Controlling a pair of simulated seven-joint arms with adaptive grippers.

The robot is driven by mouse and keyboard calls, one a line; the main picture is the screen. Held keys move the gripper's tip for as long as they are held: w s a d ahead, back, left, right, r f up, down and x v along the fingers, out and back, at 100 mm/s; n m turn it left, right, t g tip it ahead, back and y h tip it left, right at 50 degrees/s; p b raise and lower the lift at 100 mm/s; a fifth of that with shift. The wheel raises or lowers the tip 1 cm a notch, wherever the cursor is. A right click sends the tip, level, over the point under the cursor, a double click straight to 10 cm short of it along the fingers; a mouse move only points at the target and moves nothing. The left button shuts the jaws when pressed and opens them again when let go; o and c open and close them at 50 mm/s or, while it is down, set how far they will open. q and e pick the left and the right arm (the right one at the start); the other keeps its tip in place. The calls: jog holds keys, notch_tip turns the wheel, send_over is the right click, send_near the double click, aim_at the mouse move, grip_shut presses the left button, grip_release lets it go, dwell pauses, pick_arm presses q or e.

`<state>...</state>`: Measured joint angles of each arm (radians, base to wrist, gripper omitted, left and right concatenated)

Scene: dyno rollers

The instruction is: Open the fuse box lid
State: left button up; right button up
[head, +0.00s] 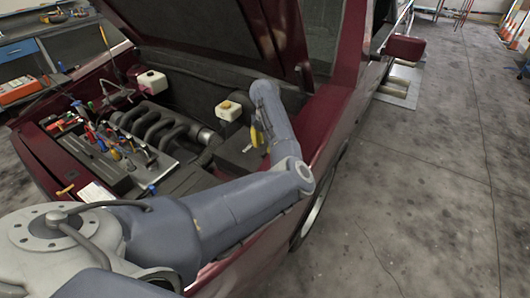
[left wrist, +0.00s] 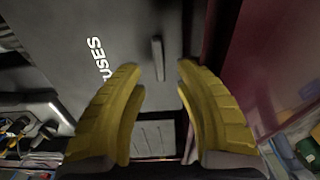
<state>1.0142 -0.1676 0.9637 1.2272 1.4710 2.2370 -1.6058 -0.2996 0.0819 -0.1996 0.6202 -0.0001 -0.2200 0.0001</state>
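The fuse box (head: 233,155) is a dark box in the engine bay of the dark red car, partly hidden by my left arm. In the left wrist view its dark grey lid (left wrist: 75,45) carries white lettering ending in "USES" and appears shut. A narrow raised handle (left wrist: 157,58) stands on the lid. My left gripper (left wrist: 160,68) has yellow fingers spread apart, with the handle showing in the gap between the fingertips. I see no contact with it. The left gripper also shows at the box in the head view (head: 257,136). My right gripper is not in view.
The raised hood (head: 215,25) hangs over the bay. A tray of screwdrivers and other tools (head: 110,150) lies left of the fuse box. A white reservoir with a yellow cap (head: 228,111) stands behind it. The red fender (head: 335,105) borders the right side.

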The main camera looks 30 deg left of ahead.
aim_at(265, 151)
pick_arm(q)
jog(key=shift+f, duration=1.8)
jog(key=shift+c, duration=0.4)
grip_shut()
